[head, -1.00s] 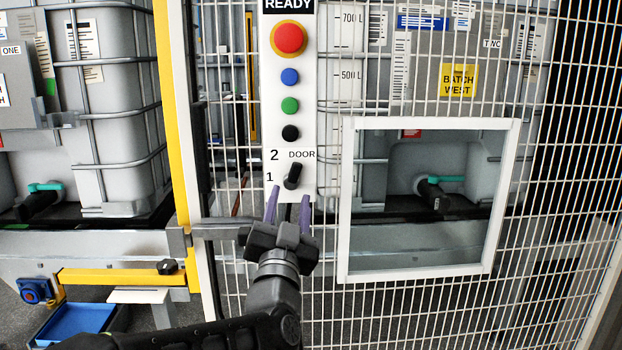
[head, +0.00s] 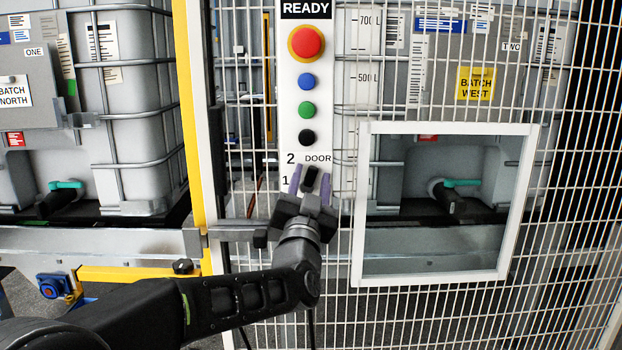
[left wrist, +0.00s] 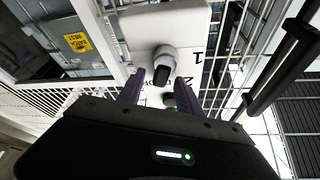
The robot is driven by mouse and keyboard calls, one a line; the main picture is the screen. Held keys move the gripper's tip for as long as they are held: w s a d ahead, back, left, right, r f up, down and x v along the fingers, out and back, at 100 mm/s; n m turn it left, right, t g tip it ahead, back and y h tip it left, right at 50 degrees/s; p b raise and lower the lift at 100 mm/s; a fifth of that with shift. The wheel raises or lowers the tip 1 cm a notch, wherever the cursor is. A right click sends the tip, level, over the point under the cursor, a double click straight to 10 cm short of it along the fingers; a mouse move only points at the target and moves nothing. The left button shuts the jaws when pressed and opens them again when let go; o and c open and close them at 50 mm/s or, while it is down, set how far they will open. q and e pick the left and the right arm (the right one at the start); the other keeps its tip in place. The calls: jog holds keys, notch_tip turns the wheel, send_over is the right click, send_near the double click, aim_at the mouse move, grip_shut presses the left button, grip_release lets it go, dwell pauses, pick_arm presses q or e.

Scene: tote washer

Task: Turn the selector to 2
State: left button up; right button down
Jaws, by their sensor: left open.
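The selector (head: 310,179) is a black knob low on the white control panel (head: 306,68), beside the printed 1 and 2 and under the word DOOR. My left gripper (head: 309,182) is open, with its two purple fingers on either side of the selector in the head view. In the left wrist view, the selector (left wrist: 162,64) shows as a dark knob on a pale round base, just beyond the open fingertips. I cannot tell whether the fingers touch it. Which number it points to is unclear. My right gripper is not in view.
Above the selector are black (head: 306,138), green (head: 306,110) and blue (head: 307,82) buttons and a red stop button (head: 306,42). White wire mesh and a framed window (head: 364,205) stand to the right. A yellow post (head: 189,120) stands to the left.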

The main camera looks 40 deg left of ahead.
pick_arm(q)
grip_shut()
dwell(0.5)
